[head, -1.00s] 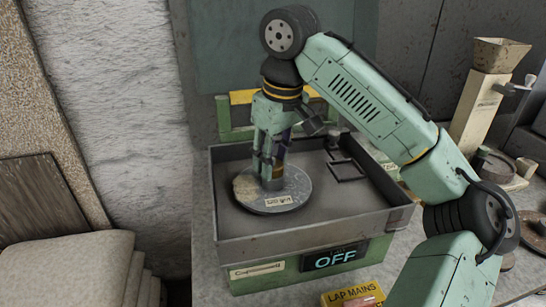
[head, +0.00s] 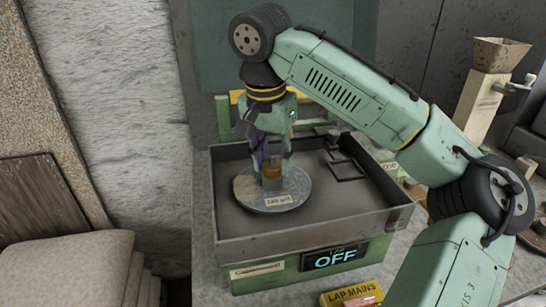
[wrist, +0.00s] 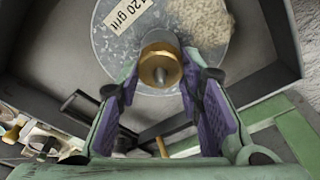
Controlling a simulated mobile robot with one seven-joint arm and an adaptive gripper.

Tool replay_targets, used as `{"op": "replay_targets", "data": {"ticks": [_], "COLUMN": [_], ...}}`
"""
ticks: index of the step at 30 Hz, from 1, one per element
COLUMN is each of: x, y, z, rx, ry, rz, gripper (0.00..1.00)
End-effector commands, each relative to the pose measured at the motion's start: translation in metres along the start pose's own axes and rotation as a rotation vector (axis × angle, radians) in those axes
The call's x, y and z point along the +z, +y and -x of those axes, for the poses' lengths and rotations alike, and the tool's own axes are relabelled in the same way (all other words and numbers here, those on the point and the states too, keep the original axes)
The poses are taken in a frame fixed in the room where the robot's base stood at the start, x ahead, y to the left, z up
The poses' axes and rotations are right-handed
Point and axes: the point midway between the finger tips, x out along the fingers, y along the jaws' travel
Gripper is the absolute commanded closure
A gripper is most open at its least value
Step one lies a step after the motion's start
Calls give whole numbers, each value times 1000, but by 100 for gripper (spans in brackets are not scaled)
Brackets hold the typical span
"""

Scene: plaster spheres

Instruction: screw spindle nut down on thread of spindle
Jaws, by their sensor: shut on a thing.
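The brass spindle nut (head: 272,168) sits over the middle of the round grey lap disc (head: 299,188). My gripper (head: 271,163) points down from above the disc. In the wrist view its purple-padded fingers (wrist: 160,70) reach in from both sides and are shut on the nut. The thread under the nut is hidden, so I cannot tell how far down the nut sits.
The disc lies inside a grey, high-walled tray (head: 320,228). A display reading OFF (head: 335,259) is on the front below it. A yellow LAP MAINS box (head: 352,295) stands in front. A black square frame (head: 346,170) lies in the tray. A hopper (head: 497,55) stands at right.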

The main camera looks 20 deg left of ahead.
Motion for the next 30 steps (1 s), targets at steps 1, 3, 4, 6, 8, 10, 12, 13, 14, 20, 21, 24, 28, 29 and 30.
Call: {"op": "replay_targets", "data": {"ticks": [1,3,4,6,8,10,12,13,14,20,21,24,28,29,30], "x": [0,0,0,0,0,0,0,0,0,0,0,0,0,0,0], "y": [0,0,0,0,0,0,0,0,0,0,0,0,0,0,0], "z": [0,0,0,0,0,0,0,0,0,0,0,0,0,0,0], "rx": [-1,-1,-2,-2,-2,-2,-2,-2,-2,-1,-1,-1,-1,-1,-1], "ry": [0,0,0,0,0,0,-1,0,-1,0,-1,-1,-1,-1,-1], "rz": [1,2,2,3,3,3,3,3,3,4,4,4,4,4,4], "gripper": [99,99,66,61,57,52,48,46,44,43,44,50,54,54,54]}}
